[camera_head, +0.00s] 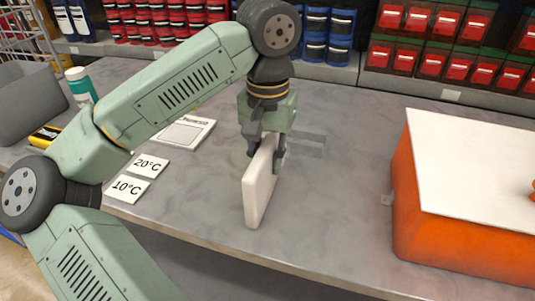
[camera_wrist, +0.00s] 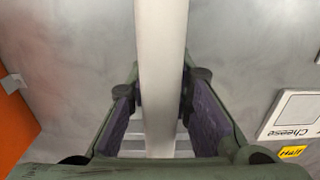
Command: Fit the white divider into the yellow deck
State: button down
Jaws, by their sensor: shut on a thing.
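The white divider (camera_head: 259,190) is a flat upright panel with rounded corners, seen in the middle of the head view over the grey table. My gripper (camera_head: 266,158) is shut on it from above, with one finger on each side near its far end. In the wrist view the divider (camera_wrist: 161,50) runs as a pale band between the two fingers (camera_wrist: 160,92). I cannot tell whether its lower edge touches the table. I cannot make out a yellow deck for certain in either view.
A large orange box (camera_head: 455,240) with a white top stands at the right. Cards reading 20°C (camera_head: 148,166) and 10°C (camera_head: 128,189) and a white panel (camera_head: 184,133) lie left. Bins line the back.

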jog(key=shift+f+b, duration=0.3)
jog(key=shift+b, duration=0.05)
jog(key=c, duration=1.4)
grip_release()
jog(key=shift+r, duration=0.1)
jog(key=shift+c, duration=0.2)
notch_tip(320, 180, up, 12)
jog(key=shift+r, duration=0.2)
